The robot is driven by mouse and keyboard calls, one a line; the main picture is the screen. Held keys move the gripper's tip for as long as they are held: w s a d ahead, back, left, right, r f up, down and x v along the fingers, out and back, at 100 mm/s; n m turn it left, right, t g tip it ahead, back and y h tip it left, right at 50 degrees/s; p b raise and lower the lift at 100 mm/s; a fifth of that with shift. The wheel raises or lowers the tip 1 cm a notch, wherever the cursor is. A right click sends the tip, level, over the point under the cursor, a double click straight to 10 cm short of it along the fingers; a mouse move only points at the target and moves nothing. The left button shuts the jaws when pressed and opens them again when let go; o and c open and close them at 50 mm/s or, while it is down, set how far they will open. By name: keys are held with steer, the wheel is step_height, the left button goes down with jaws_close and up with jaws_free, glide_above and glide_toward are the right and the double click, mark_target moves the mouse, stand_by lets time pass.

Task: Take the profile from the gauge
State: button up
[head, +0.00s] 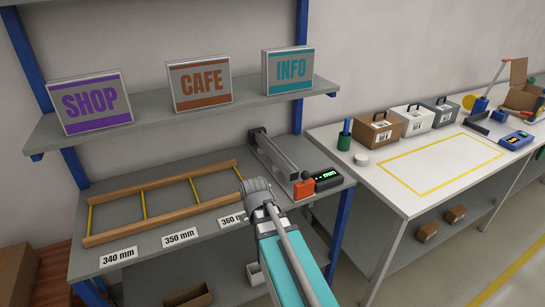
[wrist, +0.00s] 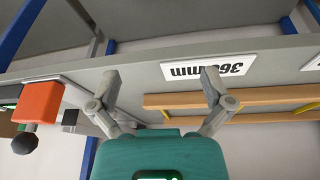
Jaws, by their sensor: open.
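The gauge stands at the right end of the grey bench, with an orange block (head: 304,189) and a black readout (head: 327,179) with green "mm" figures. A long grey bar, apparently the profile (head: 277,154), lies along the gauge, its near end by the orange block. My gripper (head: 255,187) is over the bench, left of the gauge's near end, and partly hides it. In the wrist view my gripper (wrist: 158,82) has its fingers spread with nothing between them. The orange block (wrist: 40,102) is at the left there, apart from the fingers.
A wooden rack (head: 160,203) with yellow dividers lies left of the gauge, behind labels for 340, 350 and 360 mm (head: 232,220). A shelf (head: 200,113) with SHOP, CAFE and INFO signs hangs above. A white table (head: 395,205) with boxes stands right.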

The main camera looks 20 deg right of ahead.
steer(key=w+d+r+t, duration=0.1)
steer(key=w+d, duration=0.2)
steer(key=w, duration=0.1)
steer(key=w+d+r+m+t+h+b, duration=0.1)
steer(key=w+d+t, duration=0.1)
steer(key=w+d, duration=0.1)
steer(key=w+d+r+t+h, duration=0.1)
steer(key=w+d+t, duration=0.1)
steer(key=w, duration=0.3)
steer(key=shift+w+d+m, duration=0.2)
steer(key=shift+d+m, duration=0.2)
steer(key=shift+d, duration=0.35)
steer(key=w+d+r+t+h+b, duration=0.1)
steer(key=w+d+r+t, duration=0.3)
steer(key=w+d+r, duration=0.1)
steer(key=shift+w+d+m+h, duration=0.35)
steer(key=shift+w+d, duration=0.55)
steer(key=shift+d, duration=0.35)
steer(key=b, duration=0.3)
glide_toward(275, 150)
steer(key=x, duration=0.4)
steer(key=shift+a+f, duration=0.15)
steer(key=shift+f, duration=0.05)
steer(key=shift+w+f, duration=0.1)
steer(key=shift+w, duration=0.2)
